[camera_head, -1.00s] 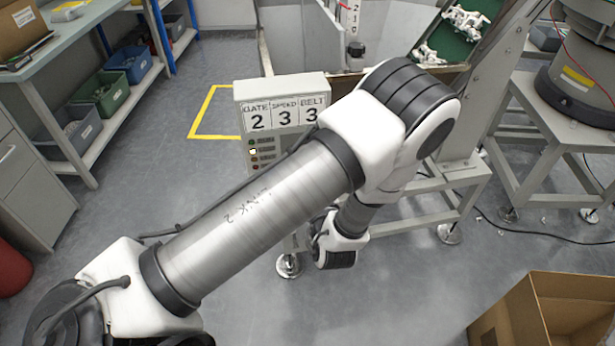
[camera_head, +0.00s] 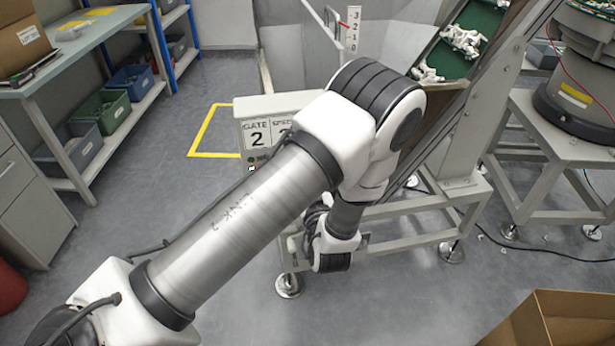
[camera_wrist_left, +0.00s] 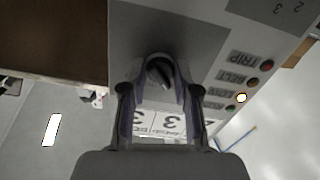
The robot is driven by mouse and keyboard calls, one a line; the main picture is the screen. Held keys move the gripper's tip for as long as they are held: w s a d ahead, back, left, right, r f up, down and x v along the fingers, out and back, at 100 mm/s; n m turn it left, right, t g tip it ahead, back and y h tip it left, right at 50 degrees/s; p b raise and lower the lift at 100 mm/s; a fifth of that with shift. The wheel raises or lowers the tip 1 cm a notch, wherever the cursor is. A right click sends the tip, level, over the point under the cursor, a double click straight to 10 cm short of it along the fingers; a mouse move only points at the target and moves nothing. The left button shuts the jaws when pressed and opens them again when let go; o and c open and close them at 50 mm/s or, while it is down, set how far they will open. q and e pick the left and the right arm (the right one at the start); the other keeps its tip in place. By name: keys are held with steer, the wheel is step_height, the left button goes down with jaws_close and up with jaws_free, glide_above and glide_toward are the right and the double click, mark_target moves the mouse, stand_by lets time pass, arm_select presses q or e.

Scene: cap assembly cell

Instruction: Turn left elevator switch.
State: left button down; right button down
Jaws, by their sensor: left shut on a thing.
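In the left wrist view, a dark round switch knob (camera_wrist_left: 159,73) stands out from a grey control panel (camera_wrist_left: 208,52). My left gripper (camera_wrist_left: 160,82) is shut on this knob, with one finger on each side of it. In the head view, the grey control box (camera_head: 246,106) shows a "GATE" readout of 2, and part of a second readout. My left arm covers the rest of the box, and the knob and left gripper are hidden there. My right gripper is not in view.
A column of indicator lamps on the panel includes one lit yellow-white lamp (camera_wrist_left: 241,98). A metal-framed machine with a green belt (camera_head: 452,52) stands behind my arm. A cardboard box (camera_head: 560,318) is at lower right. A shelf bench (camera_head: 90,55) with bins is at left.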

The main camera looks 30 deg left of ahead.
arm_select(q)
steer(key=shift+m, duration=0.3)
steer(key=m+p, duration=0.2)
steer(key=m, duration=1.5)
steer(key=shift+s+a+r+p, duration=0.1)
steer(key=shift+p, duration=0.3)
steer(key=c, duration=0.8)
jaws_free()
steer(key=shift+c, duration=0.2)
steer(key=shift+r, duration=0.1)
